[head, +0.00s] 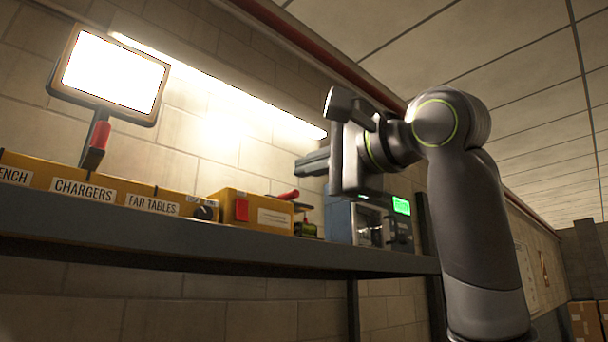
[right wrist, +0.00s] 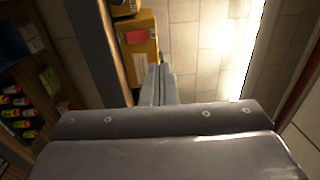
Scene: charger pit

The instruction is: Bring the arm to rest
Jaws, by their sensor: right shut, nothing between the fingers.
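My right arm (head: 483,230) rises at the right of the head view and bends at a joint with a green ring. Its gripper (head: 312,163) points left, in front of the wall and above the shelf's level. The gripper fingers (right wrist: 158,85) also show in the right wrist view, closed together with nothing between them. The palm fills the lower part of that view. My left gripper is not in view.
A dark shelf (head: 200,250) carries yellow bins (head: 85,185), a yellow box (head: 245,212) with a red patch, and a grey device (head: 375,225) with a green display. A bright panel (head: 112,75) stands at the left. Cardboard boxes (head: 585,320) sit at far right.

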